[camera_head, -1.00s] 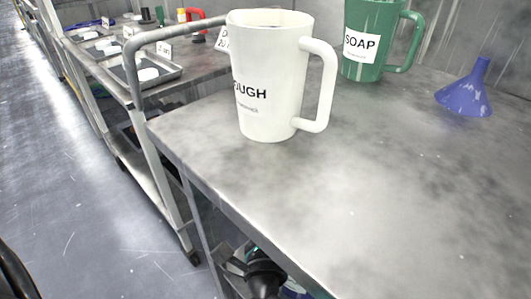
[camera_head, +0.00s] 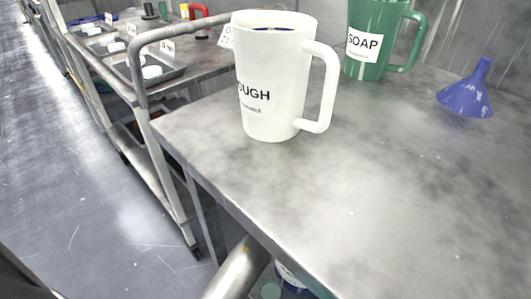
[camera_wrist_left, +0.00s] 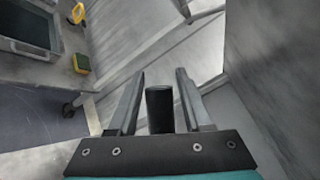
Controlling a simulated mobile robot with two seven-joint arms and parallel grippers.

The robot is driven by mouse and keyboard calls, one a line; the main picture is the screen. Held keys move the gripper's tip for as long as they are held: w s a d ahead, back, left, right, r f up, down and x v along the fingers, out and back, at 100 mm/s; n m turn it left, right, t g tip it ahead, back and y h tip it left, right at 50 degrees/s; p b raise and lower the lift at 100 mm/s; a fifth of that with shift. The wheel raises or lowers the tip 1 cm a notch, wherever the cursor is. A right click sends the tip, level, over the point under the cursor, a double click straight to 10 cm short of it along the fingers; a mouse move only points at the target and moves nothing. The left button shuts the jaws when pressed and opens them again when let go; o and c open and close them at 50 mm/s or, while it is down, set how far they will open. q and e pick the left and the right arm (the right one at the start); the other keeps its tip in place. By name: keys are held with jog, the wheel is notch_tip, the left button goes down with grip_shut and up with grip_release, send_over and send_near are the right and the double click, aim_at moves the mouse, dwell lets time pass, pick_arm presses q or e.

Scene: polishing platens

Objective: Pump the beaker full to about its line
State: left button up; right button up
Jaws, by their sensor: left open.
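No beaker or pump can be made out in these views. A white pitcher (camera_head: 266,85) with a label ending in "OUGH" stands upright on the near metal bench, its handle to the right. A green pitcher (camera_head: 372,40) labelled "SOAP" stands behind it to the right. My left gripper (camera_wrist_left: 161,76) is open in the left wrist view. A dark, blunt upright piece (camera_wrist_left: 160,109) shows between its fingers; I cannot tell whether it is part of the gripper. The left gripper is not seen in the head view. My right gripper is in neither view.
A purple funnel (camera_head: 467,90) stands on the bench (camera_head: 400,190) at right. The bench's middle and front are clear. A cart with trays (camera_head: 160,72) stands at left, beside open floor (camera_head: 80,200). The wrist view shows a grey tray (camera_wrist_left: 25,45) and a yellow-topped item (camera_wrist_left: 81,63).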

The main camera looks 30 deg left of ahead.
pick_arm(q)
grip_shut()
dwell(0.4)
jog(key=shift+f, duration=0.1)
dwell(1.0)
